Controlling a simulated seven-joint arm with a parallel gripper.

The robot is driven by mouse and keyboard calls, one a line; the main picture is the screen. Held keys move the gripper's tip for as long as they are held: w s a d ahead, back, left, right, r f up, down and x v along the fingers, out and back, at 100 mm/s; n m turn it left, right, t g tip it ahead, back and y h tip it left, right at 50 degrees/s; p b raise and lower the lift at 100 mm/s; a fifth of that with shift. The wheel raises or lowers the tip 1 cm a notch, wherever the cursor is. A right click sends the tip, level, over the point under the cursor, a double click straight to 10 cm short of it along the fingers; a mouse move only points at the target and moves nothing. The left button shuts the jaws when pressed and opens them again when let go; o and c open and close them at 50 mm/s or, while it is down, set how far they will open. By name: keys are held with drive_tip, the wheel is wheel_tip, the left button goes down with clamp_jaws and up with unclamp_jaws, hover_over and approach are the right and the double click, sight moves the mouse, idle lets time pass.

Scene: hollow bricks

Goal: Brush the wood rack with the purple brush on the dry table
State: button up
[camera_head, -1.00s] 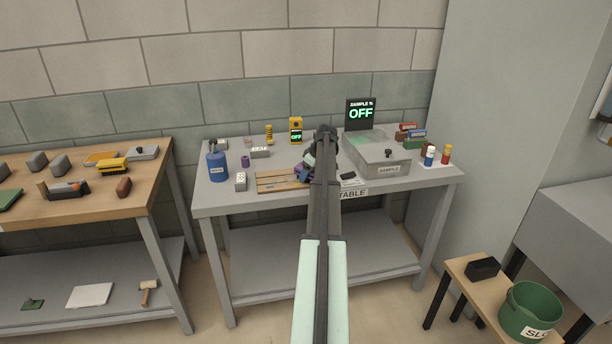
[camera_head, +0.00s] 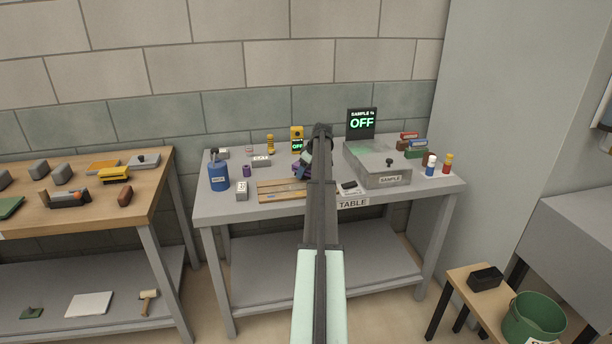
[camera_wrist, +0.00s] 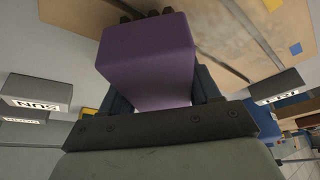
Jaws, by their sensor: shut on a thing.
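My gripper (camera_wrist: 152,98) is shut on the purple brush (camera_wrist: 150,50), whose block fills the middle of the wrist view with dark bristles at its far end. The wood rack (camera_wrist: 240,30), flat and slatted, lies behind the brush in the wrist view. In the head view the rack (camera_head: 278,192) lies at the front of the grey table (camera_head: 225,208), and the brush (camera_head: 299,169) shows just left of my arm, over or beyond the rack's right end. I cannot tell whether the bristles touch the rack. My arm hides part of the gripper there.
A blue bottle (camera_head: 218,177) and a small white-grey block (camera_head: 242,191) stand left of the rack. A grey sample box (camera_head: 376,165) and a screen reading OFF (camera_head: 362,123) stand right of my arm. A yellow meter (camera_head: 297,135) stands behind.

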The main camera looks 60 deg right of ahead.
drive_tip(key=shift+r, duration=3.45)
